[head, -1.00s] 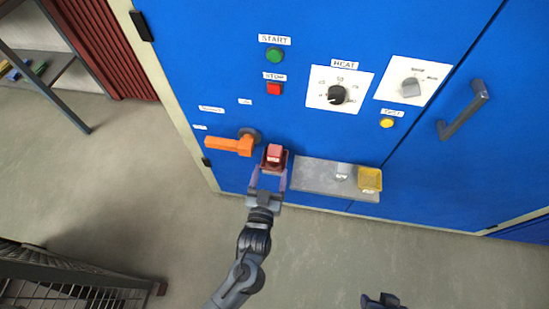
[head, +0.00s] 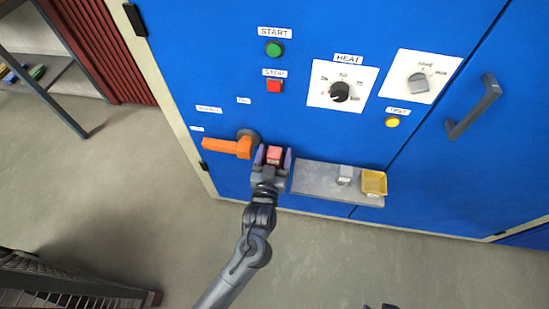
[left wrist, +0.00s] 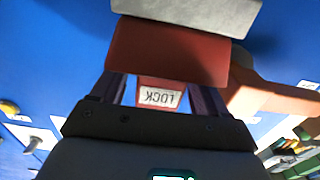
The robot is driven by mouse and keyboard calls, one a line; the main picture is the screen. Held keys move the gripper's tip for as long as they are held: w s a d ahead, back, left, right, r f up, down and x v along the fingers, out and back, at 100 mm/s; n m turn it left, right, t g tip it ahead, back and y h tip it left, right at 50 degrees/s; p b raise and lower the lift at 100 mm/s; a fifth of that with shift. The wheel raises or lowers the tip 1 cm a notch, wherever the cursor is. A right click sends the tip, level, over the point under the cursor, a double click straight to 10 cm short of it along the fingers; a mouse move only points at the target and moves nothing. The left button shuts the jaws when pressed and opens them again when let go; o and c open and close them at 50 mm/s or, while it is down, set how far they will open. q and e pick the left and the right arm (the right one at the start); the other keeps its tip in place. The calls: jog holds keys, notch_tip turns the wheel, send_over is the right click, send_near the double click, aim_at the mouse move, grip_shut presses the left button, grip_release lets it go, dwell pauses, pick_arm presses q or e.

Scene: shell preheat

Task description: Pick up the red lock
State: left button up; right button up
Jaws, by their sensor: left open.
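The red lock (head: 274,153) is at the blue cabinet front, just right of the orange handle (head: 228,147). My left gripper (head: 273,159) is open, with one finger on each side of the lock. In the left wrist view, the red lock (left wrist: 168,50) shows between and beyond the fingers (left wrist: 158,88), with a white label reading LOCK. Whether the fingers touch it is not clear. A dark sliver at the bottom edge of the head view may be my right gripper (head: 381,306); its jaws are cut off.
A grey shelf (head: 320,183) right of the lock holds a small grey piece (head: 345,174) and a yellow tray (head: 373,182). Above are a green START button (head: 274,49), a red STOP button (head: 274,86) and dials. A door handle (head: 474,107) stands out at right.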

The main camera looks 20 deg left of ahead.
pick_arm(q)
jog(key=c, duration=1)
jog(key=shift+c, duration=0.4)
jog(key=shift+r, duration=0.15)
